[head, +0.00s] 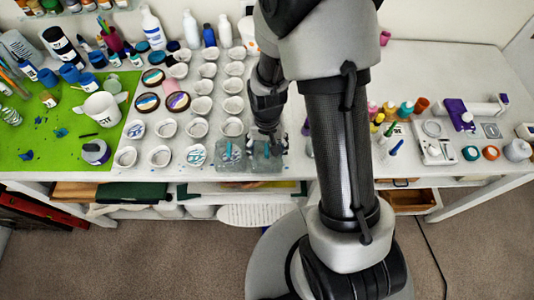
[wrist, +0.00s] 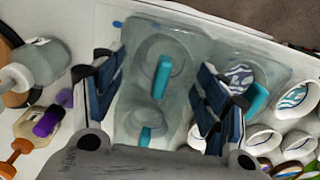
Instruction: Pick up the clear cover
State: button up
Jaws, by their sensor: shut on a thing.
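A clear cover (head: 264,163) lies near the table's front edge in the head view, translucent blue-grey. In the wrist view the clear cover (wrist: 190,48) shows round raised shapes and teal bars. My gripper (head: 268,136) points down over it. In the wrist view my gripper (wrist: 160,95) has its dark blue fingers apart, one on each side of the clear cover's middle part, shut on it. A second clear piece with a teal bar (wrist: 257,98) lies beside it, over a patterned bowl. I cannot tell whether the two pieces are joined, or whether the cover is off the table.
White bowls (head: 232,127) stand in rows left of my gripper. A green mat (head: 50,150) with a white cup (head: 101,109) lies further left. Small bottles (head: 405,109) and a white device (head: 436,142) stand to the right. The back right of the table is clear.

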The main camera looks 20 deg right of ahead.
jog(key=shift+s+f, duration=0.2)
jog(key=shift+c, duration=0.9)
